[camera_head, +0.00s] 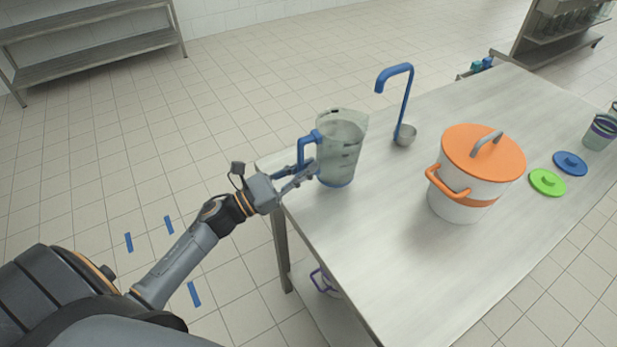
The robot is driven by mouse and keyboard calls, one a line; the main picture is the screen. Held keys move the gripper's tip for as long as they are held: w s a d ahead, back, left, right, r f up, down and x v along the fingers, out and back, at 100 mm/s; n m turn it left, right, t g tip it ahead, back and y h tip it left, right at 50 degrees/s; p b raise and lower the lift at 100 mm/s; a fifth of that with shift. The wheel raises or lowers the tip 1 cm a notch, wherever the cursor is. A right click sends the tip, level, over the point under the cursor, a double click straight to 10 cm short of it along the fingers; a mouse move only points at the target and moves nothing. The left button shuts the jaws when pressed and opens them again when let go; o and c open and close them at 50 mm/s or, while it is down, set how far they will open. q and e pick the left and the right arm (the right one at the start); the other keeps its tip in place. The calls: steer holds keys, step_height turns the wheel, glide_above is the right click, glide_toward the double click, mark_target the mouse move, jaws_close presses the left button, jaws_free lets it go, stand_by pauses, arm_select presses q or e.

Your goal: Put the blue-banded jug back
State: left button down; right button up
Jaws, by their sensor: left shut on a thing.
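The blue-banded jug (338,151) is clear, with a blue handle, dark marks on its side and a blue band at its base. It is upright at the near left end of the steel table (375,255). My left gripper (308,172) reaches in from the left and is shut on the jug at its handle side. I cannot tell whether the jug's base touches the table. My right gripper is not in view.
A white pot with an orange lid (482,152) stands right of the jug. A blue ladle (404,132) is behind. Green (547,182) and blue (570,163) lids and a purple-banded container (600,132) are farther right. A purple-handled jug (325,282) is below the tabletop. The front tabletop is clear.

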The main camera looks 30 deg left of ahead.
mark_target(320, 174)
arm_select(q)
steer(key=f, duration=0.3)
steer(key=shift+d+f+p, duration=0.1)
steer(key=shift+d+p, duration=0.25)
steer(key=shift+f, duration=0.25)
steer(key=c, duration=1.4)
jaws_free()
steer(key=shift+s+a+f, duration=0.2)
steer(key=shift+s+a, duration=0.1)
steer(key=shift+s, duration=0.05)
steer(key=b+v, duration=0.4)
steer(key=v, duration=0.7)
steer(key=shift+r, duration=0.1)
